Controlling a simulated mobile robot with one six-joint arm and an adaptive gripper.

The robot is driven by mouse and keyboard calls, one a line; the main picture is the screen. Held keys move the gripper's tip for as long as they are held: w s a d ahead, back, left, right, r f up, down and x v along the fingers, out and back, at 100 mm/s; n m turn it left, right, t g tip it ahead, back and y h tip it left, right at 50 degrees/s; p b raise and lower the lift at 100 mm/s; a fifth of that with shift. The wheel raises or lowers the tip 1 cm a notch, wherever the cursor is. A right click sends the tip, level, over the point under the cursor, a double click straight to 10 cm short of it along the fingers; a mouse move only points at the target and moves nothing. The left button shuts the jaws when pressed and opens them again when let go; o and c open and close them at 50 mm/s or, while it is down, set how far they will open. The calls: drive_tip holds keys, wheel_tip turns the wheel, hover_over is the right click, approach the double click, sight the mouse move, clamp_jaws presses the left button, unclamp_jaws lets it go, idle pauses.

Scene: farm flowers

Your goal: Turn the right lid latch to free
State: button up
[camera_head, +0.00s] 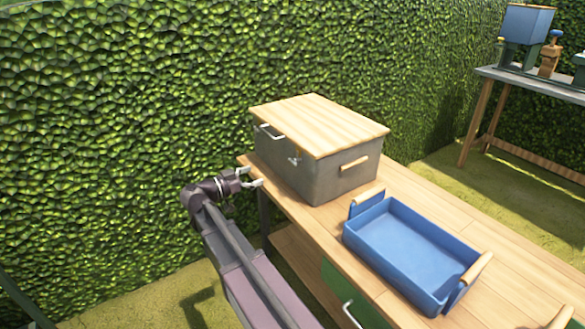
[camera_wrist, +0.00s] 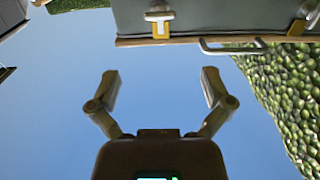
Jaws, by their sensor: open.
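A grey box (camera_head: 318,178) with a pale wooden lid (camera_head: 320,124) stands on the wooden workbench. The right lid latch (camera_head: 294,160) is a small metal piece on its front, right of the metal lid handle (camera_head: 268,131). In the wrist view the box appears upside down at the top, so this latch (camera_wrist: 159,17) shows left of the handle (camera_wrist: 232,48), over a yellow bracket. The other latch (camera_wrist: 298,27) is at the right edge. My gripper (camera_head: 250,177) is open and empty in front of the box, with its fingers (camera_wrist: 160,82) apart from the latch.
A blue tray (camera_head: 412,248) with wooden grips sits on the workbench (camera_head: 400,188) right of the box. A green hedge (camera_head: 150,110) stands behind. Another table (camera_head: 530,84) with a blue-topped device (camera_head: 527,24) is at the far right.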

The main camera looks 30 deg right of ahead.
sight(291, 162)
drive_tip(key=shift+d, duration=0.1)
idle(0.3)
drive_tip(key=shift+w+d, duration=0.15)
drive_tip(key=shift+d, duration=3.25)
drive_tip(key=shift+w+d, duration=0.1)
drive_tip(key=shift+d, duration=3.3)
drive_tip(key=c, duration=1.1)
